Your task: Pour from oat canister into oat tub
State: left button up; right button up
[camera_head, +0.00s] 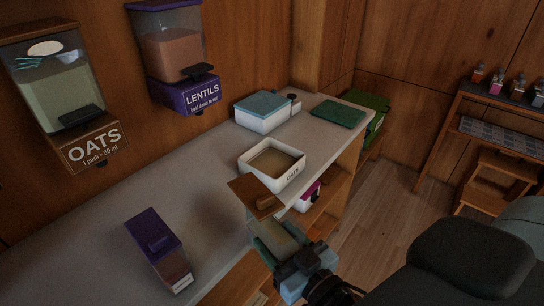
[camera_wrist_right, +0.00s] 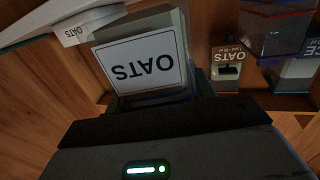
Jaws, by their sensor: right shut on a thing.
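The oat canister (camera_head: 272,232) is a clear box with a brown lid (camera_head: 256,196) and pale contents. Its white label reads OATS in the right wrist view (camera_wrist_right: 140,62). My right gripper (camera_head: 297,262) is shut on its lower part and holds it off the counter's front edge. The oat tub (camera_head: 288,178) is white, open and labelled OATS. It stands on the counter just beyond the canister, with tan contents inside. The tub also shows at the upper left of the right wrist view (camera_wrist_right: 88,27). My left gripper is not in view.
A blue-lidded white box (camera_head: 264,113) and a green mat (camera_head: 338,114) are behind the tub. Wall dispensers for oats (camera_head: 62,95) and lentils (camera_head: 172,55) hang above. The counter's left middle is clear.

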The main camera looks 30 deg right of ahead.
aim_at(274, 162)
jog(key=l, duration=0.55)
jog(key=k+l, duration=0.1)
jog(key=l, duration=0.4)
jog(key=i+l, duration=0.1)
jog(key=l, duration=0.15)
jog(key=i+l, duration=0.15)
jog(key=l, duration=0.15)
jog(key=i+l, duration=0.35)
jog(key=i+u, duration=0.05)
jog(key=i, duration=0.05)
